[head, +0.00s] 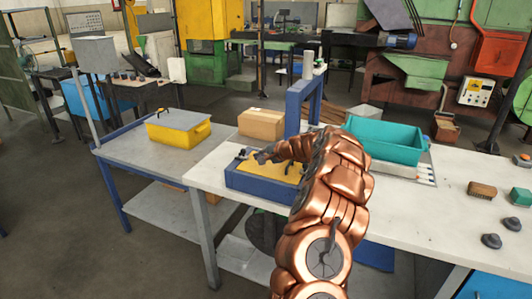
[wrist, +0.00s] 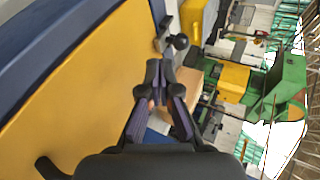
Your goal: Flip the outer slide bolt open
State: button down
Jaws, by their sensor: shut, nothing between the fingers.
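A yellow panel in a blue frame (head: 262,186) stands on the white bench in the head view. In the wrist view the yellow panel (wrist: 85,85) fills the left side. The slide bolt (wrist: 163,36) is a small metal fitting with a round black knob (wrist: 180,42) at the panel's edge. In the head view it shows small at the frame's far left (head: 243,154). My gripper (wrist: 160,72) is shut and empty, its fingertips just below the knob in the wrist view. I cannot tell whether they touch it. My gripper (head: 262,156) is above the frame in the head view.
A cardboard box (head: 262,124), a blue post (head: 297,105) and a teal bin (head: 383,139) stand behind the frame. A yellow bin (head: 178,128) is on the left table. A black handle (wrist: 50,168) sticks out from the panel at the lower left. A brush (head: 482,189) and knobs lie at right.

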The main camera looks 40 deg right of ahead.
aim_at(245, 154)
jog(key=shift+p+x, duration=0.35)
jog(key=shift+x, duration=0.55)
jog(key=shift+w+a+r+p, duration=0.15)
jog(key=shift+w+p, duration=0.15)
jog(key=shift+w, duration=0.35)
jog(key=shift+w+a+f+p, duration=0.15)
jog(key=shift+w+p, duration=0.1)
jog(key=shift+w, duration=0.35)
jog(key=shift+w+a+r+p, duration=0.15)
jog(key=shift+w+p, duration=0.15)
jog(key=shift+w, duration=0.35)
